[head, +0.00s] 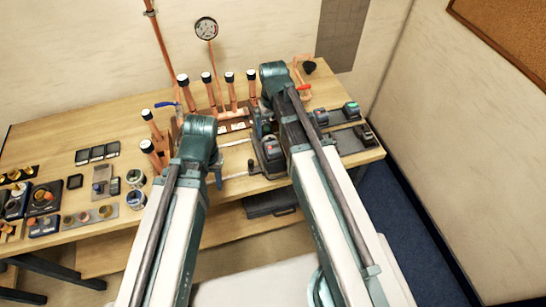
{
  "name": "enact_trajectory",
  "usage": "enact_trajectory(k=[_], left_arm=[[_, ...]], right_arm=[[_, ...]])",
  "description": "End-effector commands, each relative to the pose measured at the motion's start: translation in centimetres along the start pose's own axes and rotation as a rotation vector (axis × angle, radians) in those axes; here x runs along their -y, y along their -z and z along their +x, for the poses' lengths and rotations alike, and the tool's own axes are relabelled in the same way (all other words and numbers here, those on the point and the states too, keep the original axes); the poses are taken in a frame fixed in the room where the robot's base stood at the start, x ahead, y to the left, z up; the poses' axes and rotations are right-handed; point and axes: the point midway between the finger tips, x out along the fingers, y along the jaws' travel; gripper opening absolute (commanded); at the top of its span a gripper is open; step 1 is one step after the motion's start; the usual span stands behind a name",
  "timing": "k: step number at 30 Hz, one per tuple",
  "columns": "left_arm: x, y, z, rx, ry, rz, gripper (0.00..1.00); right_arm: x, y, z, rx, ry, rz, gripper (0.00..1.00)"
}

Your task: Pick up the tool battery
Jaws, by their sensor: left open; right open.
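Upright copper pipes with black caps (230,92) stand at the back of the wooden bench (110,128). Small trays and fittings (45,197) crowd its left end. A dark case (270,204) lies on the lower shelf. A dark block (366,135) sits near the right edge.

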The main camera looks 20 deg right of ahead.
Motion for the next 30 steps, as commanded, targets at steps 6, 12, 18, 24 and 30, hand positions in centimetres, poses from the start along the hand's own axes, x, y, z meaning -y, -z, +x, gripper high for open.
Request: enact_trajectory(k=[6,12,18,24,30], left_arm=[[-0.3,0.2,3.2,-0.001,0.0,-0.003,0.5],[-0.3,0.2,3.3,-0.002,0.0,-0.003,0.5],[-0.4,0.3,4.2,-0.002,0.0,-0.003,0.5],[-0.6,0.4,6.6,-0.002,0.001,0.001,0.5],[-0.8,0.6,8.5,-0.002,0.002,0.006,0.5]], right_arm=[[0.0,0.0,3.3,0.0,0.0,0.0,1.0],[0.0,0.0,3.3,0.0,0.0,0.0,1.0],[0.0,0.0,4.2,0.0,0.0,0.0,1.0],[0.0,0.1,6.7,0.0,0.0,0.0,1.0],[0.0,0.1,8.6,0.0,0.0,0.0,1.0]])
